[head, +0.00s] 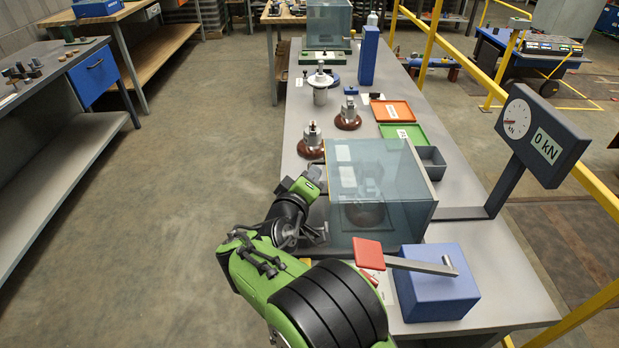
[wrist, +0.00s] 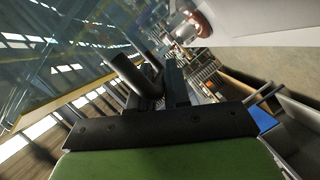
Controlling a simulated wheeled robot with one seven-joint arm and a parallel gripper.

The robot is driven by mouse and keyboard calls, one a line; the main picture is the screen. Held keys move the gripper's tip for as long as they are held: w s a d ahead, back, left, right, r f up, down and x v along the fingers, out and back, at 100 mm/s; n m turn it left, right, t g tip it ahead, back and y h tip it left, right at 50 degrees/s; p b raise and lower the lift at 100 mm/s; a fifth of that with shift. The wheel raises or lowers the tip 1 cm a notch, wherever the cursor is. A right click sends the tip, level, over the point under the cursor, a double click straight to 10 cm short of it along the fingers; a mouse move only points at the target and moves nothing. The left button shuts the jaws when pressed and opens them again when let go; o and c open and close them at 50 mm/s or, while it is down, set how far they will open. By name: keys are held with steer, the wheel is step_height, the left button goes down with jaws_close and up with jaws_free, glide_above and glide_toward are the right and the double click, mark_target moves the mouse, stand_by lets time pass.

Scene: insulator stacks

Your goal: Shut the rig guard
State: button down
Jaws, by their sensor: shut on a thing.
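The rig guard (head: 385,222) is a clear bluish box near the front of the long grey bench. An insulator piece (head: 368,190) shows dimly through its panels. My gripper (head: 315,171) is at the guard's left side, with its jaws shut on what looks like a dark bar or handle there. In the wrist view my gripper (wrist: 155,72) has its dark fingers close together beside clear panelling (wrist: 60,50). The exact grip is hard to make out. I cannot tell how far the guard is from its closed position.
Brown-based insulators (head: 310,142) stand just beyond the guard. A blue box with a red-ended lever (head: 437,285) is at the near right, below a gauge reading 0 kN (head: 540,142). Orange (head: 393,112) and green (head: 404,133) trays lie behind. The floor at left is clear.

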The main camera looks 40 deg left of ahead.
steer(key=shift+f, duration=0.35)
steer(key=c, duration=1.4)
jaws_free()
steer(key=shift+c, duration=0.2)
steer(key=shift+s+r, duration=0.1)
steer(key=shift+s, duration=0.15)
steer(key=p+v, duration=0.1)
steer(key=v, duration=1.4)
steer(key=shift+d, duration=0.2)
steer(key=shift+r, duration=0.2)
